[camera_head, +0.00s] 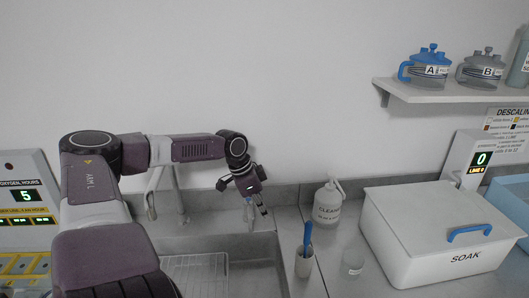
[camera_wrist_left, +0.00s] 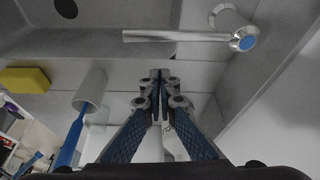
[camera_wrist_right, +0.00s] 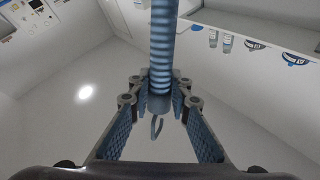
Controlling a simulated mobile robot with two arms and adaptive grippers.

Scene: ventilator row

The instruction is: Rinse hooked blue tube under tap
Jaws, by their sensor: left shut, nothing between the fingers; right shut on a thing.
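The blue ribbed tube (camera_wrist_right: 163,45) runs up from the right gripper (camera_wrist_right: 158,92) in the right wrist view. That gripper is shut on its grey end, and a small grey hook (camera_wrist_right: 157,127) shows below the jaws. The right arm and tube are not in the head view. The tap (camera_wrist_left: 175,36), a grey spout with a blue-capped knob (camera_wrist_left: 247,42), shows in the left wrist view, apart from the fingers. My left gripper (camera_head: 262,209) is shut and empty over the right side of the sink (camera_head: 255,250); its closed fingers (camera_wrist_left: 160,75) show in its wrist view.
A yellow sponge (camera_wrist_left: 25,80) shows beside the sink.

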